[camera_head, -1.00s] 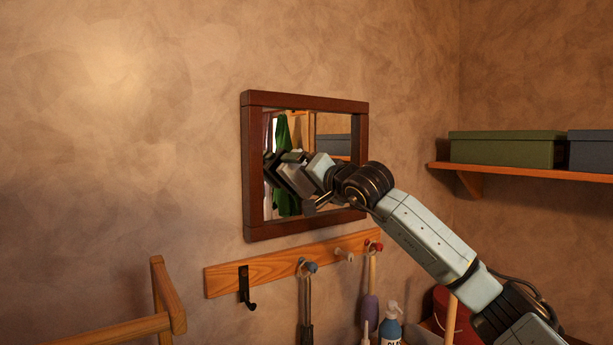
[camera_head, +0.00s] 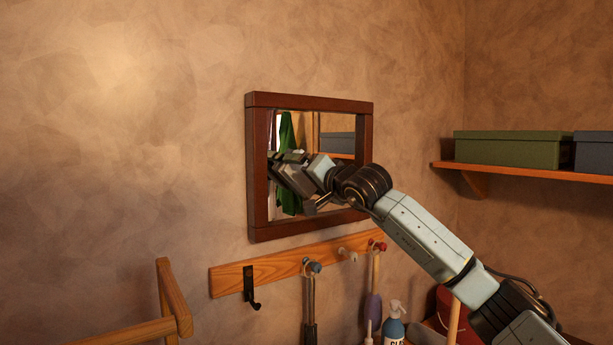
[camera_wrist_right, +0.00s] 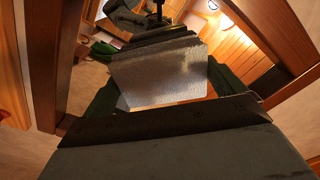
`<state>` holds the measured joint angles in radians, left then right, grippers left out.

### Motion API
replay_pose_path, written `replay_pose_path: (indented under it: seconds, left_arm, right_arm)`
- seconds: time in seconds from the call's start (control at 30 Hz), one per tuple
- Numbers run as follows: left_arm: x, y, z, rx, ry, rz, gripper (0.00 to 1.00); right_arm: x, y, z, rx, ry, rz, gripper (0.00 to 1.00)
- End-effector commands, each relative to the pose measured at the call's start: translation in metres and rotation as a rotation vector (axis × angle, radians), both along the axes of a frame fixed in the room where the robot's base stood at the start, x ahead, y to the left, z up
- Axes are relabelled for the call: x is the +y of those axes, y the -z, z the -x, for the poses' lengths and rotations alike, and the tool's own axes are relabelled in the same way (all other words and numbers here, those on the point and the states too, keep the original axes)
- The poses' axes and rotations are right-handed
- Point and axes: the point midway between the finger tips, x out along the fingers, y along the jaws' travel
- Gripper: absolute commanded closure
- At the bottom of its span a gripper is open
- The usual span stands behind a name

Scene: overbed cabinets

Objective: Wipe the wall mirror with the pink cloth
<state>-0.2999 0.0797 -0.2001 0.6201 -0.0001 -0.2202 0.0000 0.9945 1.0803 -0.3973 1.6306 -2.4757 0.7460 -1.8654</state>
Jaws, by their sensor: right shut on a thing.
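The wall mirror (camera_head: 259,185) hangs in a dark red-brown wooden frame at the middle of the head view. My right gripper (camera_head: 288,172) is in front of the lower part of its glass, close to it; I cannot tell whether it touches. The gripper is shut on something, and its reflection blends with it. No pink shows, so the cloth is hidden or cannot be made out. In the right wrist view the mirror frame (camera_wrist_right: 45,65) surrounds a reflection with a pale speckled rectangle, and my gripper (camera_wrist_right: 160,122) fills the bottom. My left gripper is not in view.
Below the mirror is a wooden peg rail (camera_head: 235,278) with a black hook and hanging tools. A spray bottle (camera_head: 393,327) stands lower right. A shelf (camera_head: 520,172) with a green box (camera_head: 510,149) is on the right wall. A wooden rail (camera_head: 178,300) stands lower left.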

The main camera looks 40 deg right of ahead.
Motion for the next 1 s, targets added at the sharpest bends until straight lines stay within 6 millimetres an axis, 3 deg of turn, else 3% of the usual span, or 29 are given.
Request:
replay_pose_path:
  seconds: [0.3, 0.5, 0.67, 1.0]
  left_arm:
    - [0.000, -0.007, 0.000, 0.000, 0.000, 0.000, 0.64]
    - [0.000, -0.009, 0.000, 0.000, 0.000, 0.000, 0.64]
    - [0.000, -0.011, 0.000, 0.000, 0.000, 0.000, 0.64]
    - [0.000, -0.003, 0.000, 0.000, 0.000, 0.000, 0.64]
  right_arm:
    - [-0.029, -0.001, 0.005, 0.002, 0.004, 0.000, 0.23]
    - [-0.036, 0.000, 0.006, 0.001, 0.001, 0.000, 0.23]
    - [-0.035, 0.000, 0.003, 0.000, 0.000, -0.001, 0.23]
    - [-0.006, 0.001, -0.003, 0.000, -0.003, 0.000, 0.23]
